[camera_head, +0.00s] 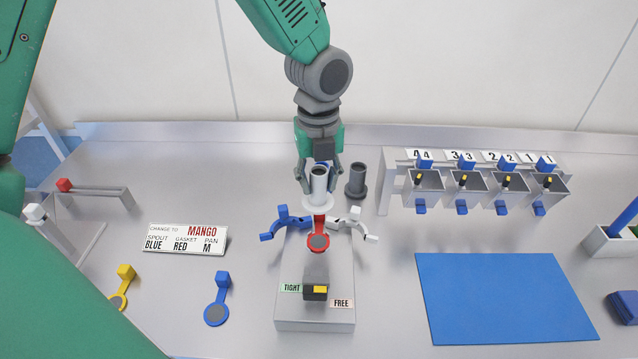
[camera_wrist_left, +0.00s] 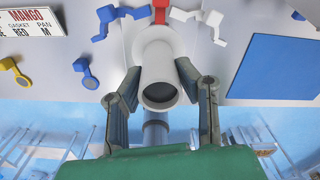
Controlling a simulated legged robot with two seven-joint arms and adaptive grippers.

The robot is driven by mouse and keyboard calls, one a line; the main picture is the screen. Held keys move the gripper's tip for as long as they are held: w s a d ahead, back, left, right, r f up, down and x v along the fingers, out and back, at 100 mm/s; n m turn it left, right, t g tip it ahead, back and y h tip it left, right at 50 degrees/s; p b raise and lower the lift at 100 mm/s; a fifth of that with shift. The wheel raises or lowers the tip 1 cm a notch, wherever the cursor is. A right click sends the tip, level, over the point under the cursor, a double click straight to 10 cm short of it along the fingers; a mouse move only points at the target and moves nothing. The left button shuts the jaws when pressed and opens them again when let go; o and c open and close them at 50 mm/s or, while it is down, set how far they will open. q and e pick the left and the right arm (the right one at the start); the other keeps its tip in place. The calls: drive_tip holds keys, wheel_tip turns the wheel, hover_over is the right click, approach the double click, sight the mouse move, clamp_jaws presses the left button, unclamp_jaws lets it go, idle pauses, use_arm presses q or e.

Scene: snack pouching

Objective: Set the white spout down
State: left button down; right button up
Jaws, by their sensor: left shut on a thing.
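The white spout (camera_head: 318,201) is upright between the fingers of my left gripper (camera_head: 320,178), which is shut on it. It also shows in the left wrist view (camera_wrist_left: 158,45), gripped on both sides, with its dark round opening facing the camera. In the head view the spout's flange overlaps the back end of the red gasket (camera_head: 319,241) on the grey fixture (camera_head: 315,326). I cannot tell whether the spout touches anything below. A blue clamp arm (camera_head: 290,222) and a white clamp arm (camera_head: 352,225) stand to either side. My right gripper is not in view.
A dark grey tube (camera_head: 357,181) stands just right of the spout. A sign (camera_head: 187,239) reads mango, blue, red, M. Blue (camera_head: 217,312) and yellow (camera_head: 121,300) gaskets lie at left. Numbered hoppers (camera_head: 465,187) stand at right. The blue mat (camera_head: 505,298) is empty.

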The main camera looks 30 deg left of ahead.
use_arm(q)
drive_tip(key=w+a+f+p, duration=0.2)
drive_tip(key=w+a+f, duration=0.3)
drive_tip(key=a, duration=0.4)
drive_tip(key=w+a+f+p, duration=0.1)
drive_tip(key=w+a+f, duration=0.1)
drive_tip(key=w+a, duration=0.65)
drive_tip(key=f+b, duration=0.1)
drive_tip(key=f, duration=0.1)
drive_tip(key=s+f+b, duration=0.1)
drive_tip(key=f+b, duration=0.2)
drive_tip(key=f, duration=0.1)
drive_tip(key=shift+s+a, duration=0.35)
drive_tip(key=shift+s, duration=0.05)
drive_tip(key=shift+a+f+b, duration=0.25)
drive_tip(key=shift+f+b, duration=0.25)
drive_tip(key=shift+f, duration=0.05)
drive_tip(key=shift+d+r, duration=0.15)
drive_tip(key=shift+d, duration=0.1)
drive_tip(key=shift+d, duration=0.1)
